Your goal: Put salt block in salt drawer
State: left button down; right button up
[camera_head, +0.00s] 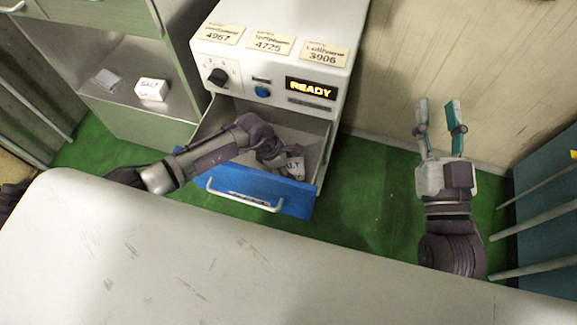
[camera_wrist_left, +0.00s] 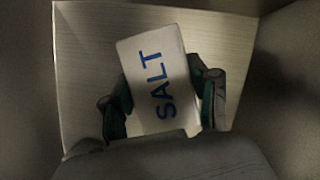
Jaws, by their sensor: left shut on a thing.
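A white salt block with blue SALT lettering is inside the open drawer in the head view (camera_head: 294,168), partly hidden by my left gripper (camera_head: 277,160). In the left wrist view the salt block (camera_wrist_left: 158,80) sits tilted between the two fingers of my left gripper (camera_wrist_left: 165,105), which is shut on it. The drawer (camera_head: 245,190) has a blue front and is pulled out of the white machine. Whether the block touches the drawer floor I cannot tell. My right gripper (camera_head: 440,130) is open and empty, over the green floor at the right.
The white machine (camera_head: 262,65) has a knob, a blue button and a READY display. Another SALT block (camera_head: 151,89) and a small grey item (camera_head: 107,80) stand on a shelf at the left. A pale table (camera_head: 180,260) fills the front. A blue rack (camera_head: 548,200) stands at the right.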

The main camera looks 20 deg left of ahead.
jog(key=shift+r, duration=0.1)
pick_arm(q)
jog(key=shift+c, duration=1.4)
grip_release()
pick_arm(e)
jog(key=shift+r, duration=0.15)
